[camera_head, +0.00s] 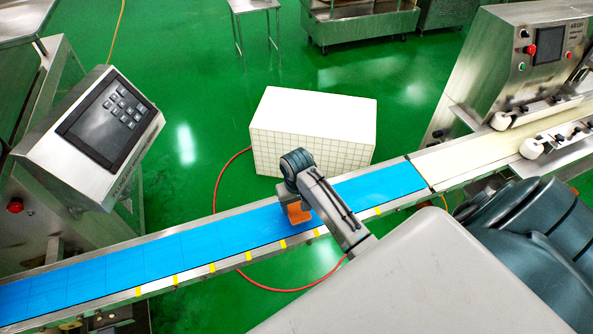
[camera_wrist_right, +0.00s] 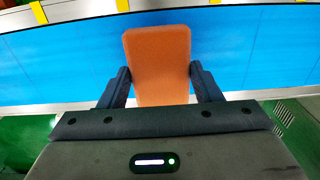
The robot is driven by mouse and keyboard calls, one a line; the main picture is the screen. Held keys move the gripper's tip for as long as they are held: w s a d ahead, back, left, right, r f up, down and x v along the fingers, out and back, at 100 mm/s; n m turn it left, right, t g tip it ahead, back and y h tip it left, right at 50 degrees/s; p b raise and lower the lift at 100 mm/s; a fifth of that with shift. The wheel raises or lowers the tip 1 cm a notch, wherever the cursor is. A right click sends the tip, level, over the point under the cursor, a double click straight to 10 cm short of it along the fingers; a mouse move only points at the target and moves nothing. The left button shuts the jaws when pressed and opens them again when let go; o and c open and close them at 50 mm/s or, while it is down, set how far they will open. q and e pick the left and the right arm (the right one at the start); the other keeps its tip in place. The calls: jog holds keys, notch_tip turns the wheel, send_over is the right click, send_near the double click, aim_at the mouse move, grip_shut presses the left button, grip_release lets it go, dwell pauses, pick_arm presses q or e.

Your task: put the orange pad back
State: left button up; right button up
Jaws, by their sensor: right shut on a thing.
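The orange pad (camera_head: 298,213) shows just below my right gripper (camera_head: 296,200), over the blue conveyor belt (camera_head: 190,249). In the right wrist view the orange pad (camera_wrist_right: 157,62) is a flat, rounded rectangle between the two dark fingers of my right gripper (camera_wrist_right: 158,88). The gripper is shut on the pad, with a finger on each side. The blue belt (camera_wrist_right: 60,62) lies behind the pad in that view. I cannot tell whether the pad touches the belt. My left gripper is not in view.
A control panel (camera_head: 108,118) stands left of the belt, and a steel machine (camera_head: 520,60) stands at the upper right beside a cream belt (camera_head: 470,156). A white tiled block (camera_head: 313,128) stands behind the belt. A red hose (camera_head: 217,190) lies on the green floor.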

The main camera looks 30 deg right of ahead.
aim_at(297, 205)
jog(key=shift+w+d+f+p, duration=0.15)
jog(key=shift+w+d+p, duration=0.05)
jog(key=shift+w+p, duration=0.1)
notch_tip(297, 205, down, 2)
jog(key=shift+f+p, duration=0.25)
jog(key=shift+p, duration=0.3)
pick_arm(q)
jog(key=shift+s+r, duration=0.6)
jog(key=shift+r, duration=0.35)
pick_arm(e)
jog(key=shift+f, duration=0.4)
jog(key=o, duration=0.9)
jog(key=shift+f, duration=0.1)
jog(key=shift+o, duration=0.2)
notch_tip(297, 205, up, 11)
jog(key=b, duration=0.3)
jog(key=shift+b, duration=0.35)
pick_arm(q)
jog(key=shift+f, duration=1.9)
pick_arm(e)
jog(key=shift+r, duration=0.65)
